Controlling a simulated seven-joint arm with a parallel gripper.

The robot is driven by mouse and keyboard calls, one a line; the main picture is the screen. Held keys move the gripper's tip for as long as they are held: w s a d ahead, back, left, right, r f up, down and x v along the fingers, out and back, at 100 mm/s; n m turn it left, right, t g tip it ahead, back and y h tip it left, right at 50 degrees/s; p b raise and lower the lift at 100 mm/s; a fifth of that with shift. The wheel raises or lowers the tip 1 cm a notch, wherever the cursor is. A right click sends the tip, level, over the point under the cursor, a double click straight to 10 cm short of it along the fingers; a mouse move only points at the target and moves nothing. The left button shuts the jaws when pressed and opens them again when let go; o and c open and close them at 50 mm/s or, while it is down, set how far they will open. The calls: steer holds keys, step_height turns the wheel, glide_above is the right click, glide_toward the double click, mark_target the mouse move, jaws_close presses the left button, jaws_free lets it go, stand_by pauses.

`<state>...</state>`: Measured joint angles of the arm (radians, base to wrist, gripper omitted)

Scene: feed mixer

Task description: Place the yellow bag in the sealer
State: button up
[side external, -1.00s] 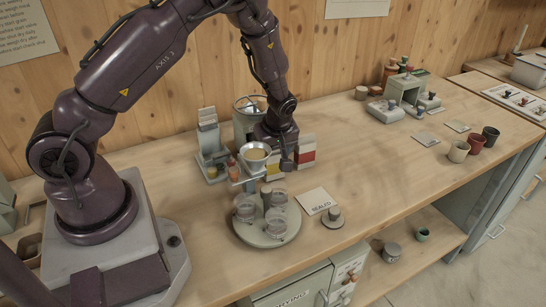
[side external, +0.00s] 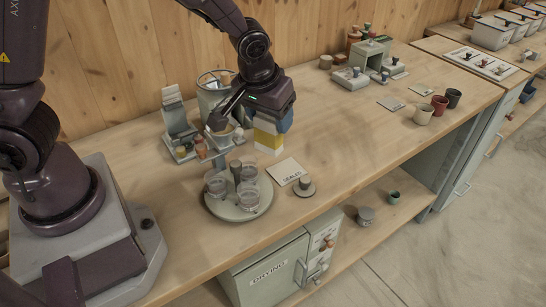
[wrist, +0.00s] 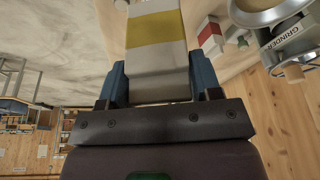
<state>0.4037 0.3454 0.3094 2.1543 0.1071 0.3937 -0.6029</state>
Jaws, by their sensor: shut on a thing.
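The yellow bag (side external: 268,138) is a pale block-shaped packet with a yellow band. My gripper (side external: 270,115) is shut on its upper part, and the bag hangs below the blue fingers. In the wrist view the bag (wrist: 157,30) sits between the two fingers of my gripper (wrist: 160,85). I cannot tell if its lower end is clear of the bench. No machine is labelled as the sealer; a grey-green block machine (side external: 362,58) at the back right of the bench may be it.
A round stand (side external: 222,207) with several glass jars is in front of the bag. A "SEALED" card (side external: 286,171) lies to its right. A red-banded bag (wrist: 210,38) and a grinder (wrist: 290,35) are close by. The bench's middle right is mostly clear.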

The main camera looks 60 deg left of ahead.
steer(key=s+d+r+m+h, duration=0.15)
steer(key=d+r+m, duration=0.3)
steer(key=r, duration=0.75)
steer(key=s+a+m+g, duration=0.3)
steer(key=s+a+m, duration=0.65)
steer(key=m, duration=0.85)
steer(key=s+a+m+g, duration=0.4)
steer(key=s+a+m, duration=0.3)
steer(key=a+m, duration=0.85)
steer(key=f, duration=0.8)
steer(key=d+f+m, duration=0.1)
steer(key=f, duration=0.7)
steer(key=d+f+m, duration=0.1)
steer(key=f, duration=0.7)
steer(key=shift+w+d+f, duration=0.1)
steer(key=shift+f, duration=0.05)
steer(key=shift+f, duration=0.1)
steer(key=o, duration=0.9)
steer(key=shift+o, duration=0.3)
